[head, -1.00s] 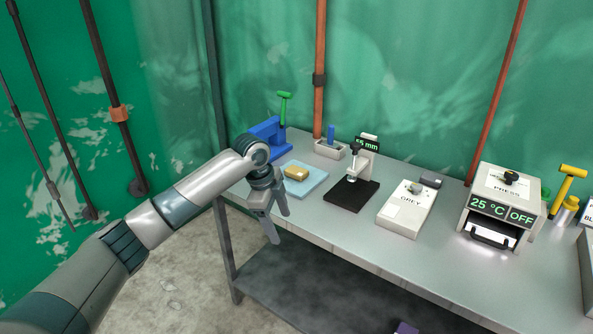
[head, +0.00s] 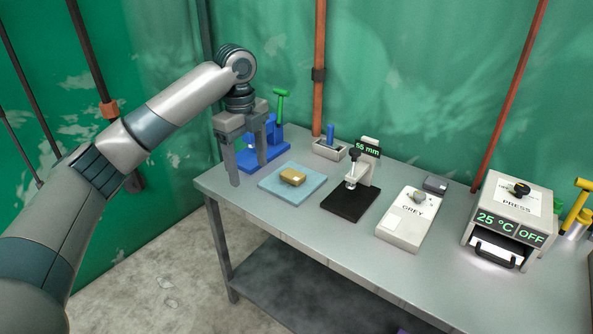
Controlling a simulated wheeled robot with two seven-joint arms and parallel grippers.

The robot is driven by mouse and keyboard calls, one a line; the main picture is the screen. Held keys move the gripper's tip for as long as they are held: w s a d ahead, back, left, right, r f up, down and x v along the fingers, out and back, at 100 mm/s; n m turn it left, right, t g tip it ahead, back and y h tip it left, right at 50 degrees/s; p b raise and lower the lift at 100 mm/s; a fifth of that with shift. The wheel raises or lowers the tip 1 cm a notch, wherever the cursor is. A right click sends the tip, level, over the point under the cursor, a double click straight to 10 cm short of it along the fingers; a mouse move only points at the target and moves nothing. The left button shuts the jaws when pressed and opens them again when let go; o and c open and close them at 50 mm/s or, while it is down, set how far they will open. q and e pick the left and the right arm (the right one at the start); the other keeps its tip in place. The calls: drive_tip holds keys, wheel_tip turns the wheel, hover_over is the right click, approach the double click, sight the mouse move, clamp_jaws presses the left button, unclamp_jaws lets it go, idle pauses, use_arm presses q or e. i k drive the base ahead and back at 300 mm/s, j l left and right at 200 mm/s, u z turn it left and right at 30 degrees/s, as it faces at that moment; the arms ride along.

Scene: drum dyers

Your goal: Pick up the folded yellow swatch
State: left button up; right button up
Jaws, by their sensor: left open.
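The folded yellow swatch (head: 292,177) is a small tan-yellow block lying on a light blue mat (head: 272,184) near the left end of the grey table. My left gripper (head: 249,178) points down with its fingers spread and nothing between them. In the picture it is left of the swatch, in front of the blue device, near the table's left end. It is apart from the swatch and hides part of the blue device. My right gripper is not in view.
A blue device (head: 275,150) with a green handle stands behind the gripper. The table's front edge is clear.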

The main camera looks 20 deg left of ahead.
sight(290, 175)
drive_tip(key=i, duration=1.15)
